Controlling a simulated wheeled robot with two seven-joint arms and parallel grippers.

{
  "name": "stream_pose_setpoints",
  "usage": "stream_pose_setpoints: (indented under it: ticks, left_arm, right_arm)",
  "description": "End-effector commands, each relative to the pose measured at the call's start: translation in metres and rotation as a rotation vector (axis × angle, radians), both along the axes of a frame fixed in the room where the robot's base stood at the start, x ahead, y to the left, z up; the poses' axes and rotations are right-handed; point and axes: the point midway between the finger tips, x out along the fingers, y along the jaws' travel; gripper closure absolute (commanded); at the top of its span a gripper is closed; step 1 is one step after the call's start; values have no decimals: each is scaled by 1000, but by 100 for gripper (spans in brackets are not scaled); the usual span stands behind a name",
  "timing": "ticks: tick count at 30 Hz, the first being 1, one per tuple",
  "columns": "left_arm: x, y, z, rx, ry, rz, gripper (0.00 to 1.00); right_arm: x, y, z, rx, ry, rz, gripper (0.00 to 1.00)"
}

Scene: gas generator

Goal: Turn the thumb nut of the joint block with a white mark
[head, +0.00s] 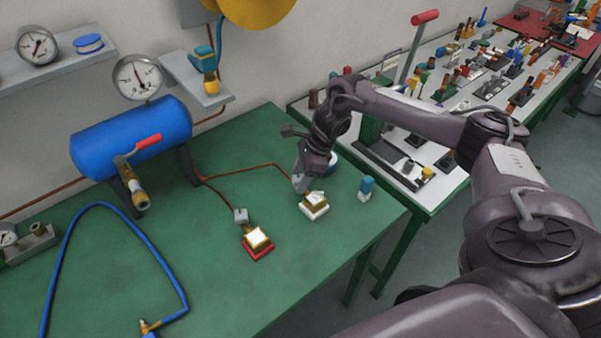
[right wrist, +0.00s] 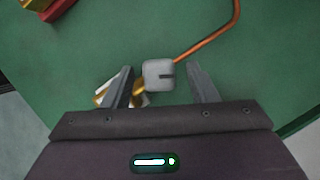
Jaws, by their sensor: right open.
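The joint block with the white base (head: 314,211) sits on the green table, brass with a pale top. In the right wrist view it shows at lower left, partly hidden behind a finger. Its grey, squarish thumb nut (right wrist: 158,74) lies between the two fingers, with a gap on each side and a dark slot on its face. My right gripper (head: 302,180) is just behind and above the block. Its open fingers also show in the right wrist view (right wrist: 160,76). The nut is hard to separate from the gripper in the head view. My left gripper is out of view.
A second joint block on a red base (head: 257,254) stands to the left, with its own grey nut (head: 240,215). Copper pipes (head: 232,173) run over the table. A blue-and-white bottle (head: 366,188) stands right of the white-based block. A blue hose (head: 165,262) lies left.

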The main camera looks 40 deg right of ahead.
Motion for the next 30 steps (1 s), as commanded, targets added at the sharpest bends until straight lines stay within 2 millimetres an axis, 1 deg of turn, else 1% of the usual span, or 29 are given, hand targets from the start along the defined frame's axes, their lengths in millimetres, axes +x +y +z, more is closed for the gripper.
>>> stream_pose_setpoints:
  ticks: [1,3,6,16,23,30]
  left_arm:
    - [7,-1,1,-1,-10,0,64]
    - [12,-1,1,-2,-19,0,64]
    - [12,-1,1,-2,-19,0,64]
    - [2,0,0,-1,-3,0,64]
    - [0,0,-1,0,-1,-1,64]
    - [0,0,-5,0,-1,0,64]
  right_arm:
    - [0,0,-1,0,0,0,47]
    - [0,0,-1,0,0,0,47]
    - [0,0,-1,0,0,0,49]
    - [0,0,0,0,0,0,92]
    - [0,0,-1,0,0,-17,92]
    - [-1,0,-1,0,-1,-118,92]
